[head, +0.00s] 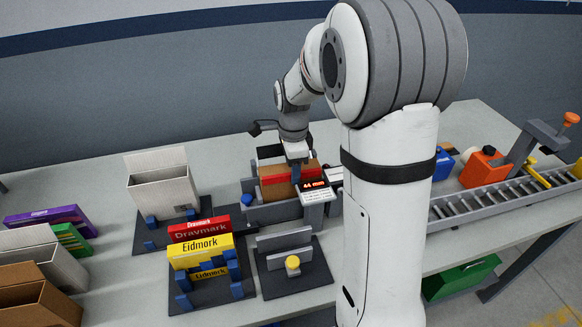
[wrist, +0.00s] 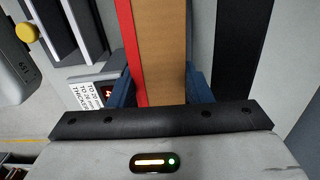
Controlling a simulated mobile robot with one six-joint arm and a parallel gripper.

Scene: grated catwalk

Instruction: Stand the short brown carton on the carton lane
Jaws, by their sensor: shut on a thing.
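My gripper (head: 297,168) is shut on a brown carton (head: 273,182) with red along one side, in the middle of the head view. In the wrist view the brown carton (wrist: 163,60) stands between my gripper's blue fingers (wrist: 162,92), with its red side to the left. The carton is in or just above a grey fixture (head: 270,214) with a blue knob. Its lower edge is hidden, so I cannot tell whether it touches the fixture. I cannot tell which part is the carton lane.
A thickness display (head: 314,190) stands right of the carton. Racks with yellow (head: 201,250) and red Draymark (head: 203,229) cartons are in front-left. A grey holder with a yellow knob (head: 292,264) is in front. Open boxes (head: 165,185) stand left. A roller conveyor (head: 490,203) runs right.

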